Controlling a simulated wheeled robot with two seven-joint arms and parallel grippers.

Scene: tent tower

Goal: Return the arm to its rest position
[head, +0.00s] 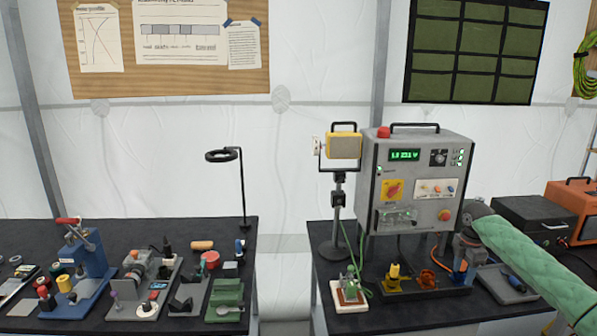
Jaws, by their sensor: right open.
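My right arm comes in from the right edge in a green quilted sleeve and reaches over the right table (330,302). My right gripper (463,268) is at the end of it, pointing down beside the right side of the grey control box. It is small and partly dark against the table, and it is open. I see nothing held in it. My left arm and left gripper are not in view.
The grey control box (412,165) stands by the gripper. A black tray with a yellow part (394,272) lies in front. A lamp on a stand (343,147) is to its left. Black and orange cases (575,203) stand at right. The left table (120,240) holds several tools. A gap separates the tables.

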